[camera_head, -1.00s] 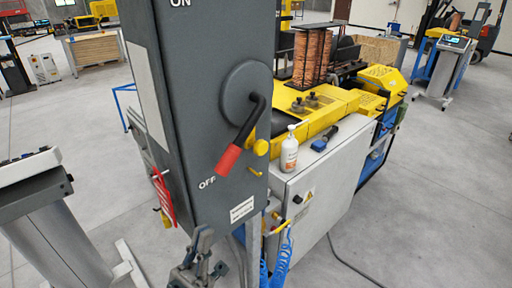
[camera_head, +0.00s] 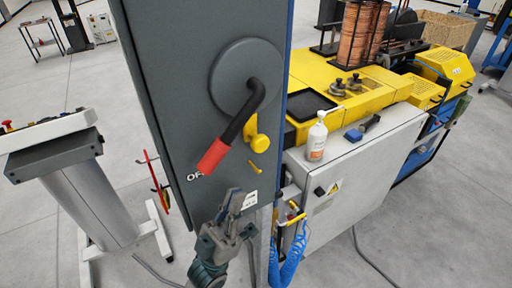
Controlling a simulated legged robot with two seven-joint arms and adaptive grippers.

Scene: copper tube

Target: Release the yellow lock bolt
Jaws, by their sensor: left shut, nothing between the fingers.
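The yellow lock bolt (camera_head: 260,143) sits on the front of the grey switch box (camera_head: 165,70), just right of the switch lever. The lever (camera_head: 240,120) is black with a red grip (camera_head: 213,156), which points down-left beside the "OFF" label. A small yellow pin (camera_head: 255,167) sticks out below the bolt. My left gripper (camera_head: 239,203) is at the lower middle, in front of the box's lower part, below the bolt and the red grip. It is shut and empty, apart from the bolt. My right gripper is out of view.
A grey cabinet (camera_head: 350,175) stands to the right, with a white pump bottle (camera_head: 317,140) on top and a yellow machine (camera_head: 375,90) behind. Coiled blue hose (camera_head: 290,262) hangs below. A grey console (camera_head: 85,200) stands at left, with open floor around it.

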